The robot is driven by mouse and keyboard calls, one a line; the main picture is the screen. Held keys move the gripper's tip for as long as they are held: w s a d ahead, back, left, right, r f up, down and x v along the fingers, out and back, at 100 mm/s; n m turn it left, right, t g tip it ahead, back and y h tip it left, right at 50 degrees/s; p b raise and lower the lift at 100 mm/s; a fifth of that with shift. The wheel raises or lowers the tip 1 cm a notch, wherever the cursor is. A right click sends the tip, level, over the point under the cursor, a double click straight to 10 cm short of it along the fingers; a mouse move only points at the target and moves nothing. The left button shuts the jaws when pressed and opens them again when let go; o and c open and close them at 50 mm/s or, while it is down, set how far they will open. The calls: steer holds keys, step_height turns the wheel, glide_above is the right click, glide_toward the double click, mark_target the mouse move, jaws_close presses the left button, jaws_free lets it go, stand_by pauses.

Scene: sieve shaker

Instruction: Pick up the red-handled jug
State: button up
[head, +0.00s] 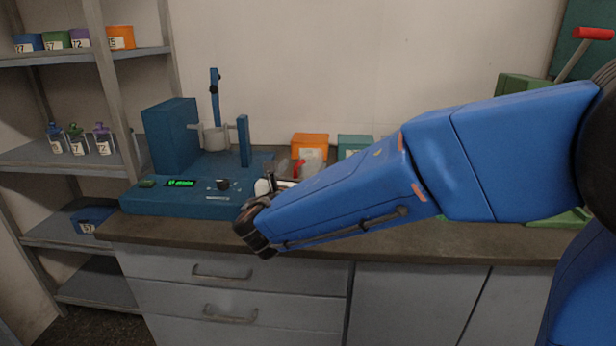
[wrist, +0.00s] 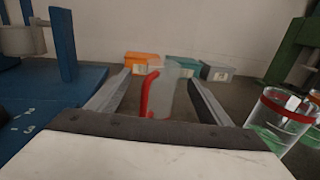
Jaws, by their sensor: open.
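The red-handled jug (wrist: 167,92) is a clear, upright vessel with a red handle on its left side in the wrist view. It stands on the counter between and beyond the two fingers of my gripper (wrist: 157,88), which is open. I cannot tell whether the fingers reach alongside the jug. In the head view the jug (head: 301,168) shows just past the end of my arm, partly hidden by it. My gripper (head: 270,184) is mostly hidden behind my wrist there.
The blue sieve shaker (head: 170,140) stands to the left. Orange (wrist: 146,62), teal (wrist: 182,67) and grey (wrist: 217,72) boxes sit behind the jug. A clear beaker with a red band (wrist: 282,117) stands close on the right, near a green press (wrist: 294,50). Shelves (head: 60,160) are at far left.

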mark_target(308, 163)
steer(key=shift+w+d, duration=0.3)
steer(key=shift+w, duration=0.7)
steer(key=shift+w+d, duration=0.3)
steer(key=shift+w, duration=0.65)
steer(key=shift+w+d, duration=0.3)
steer(key=shift+w, duration=0.7)
steer(key=c, duration=1.4)
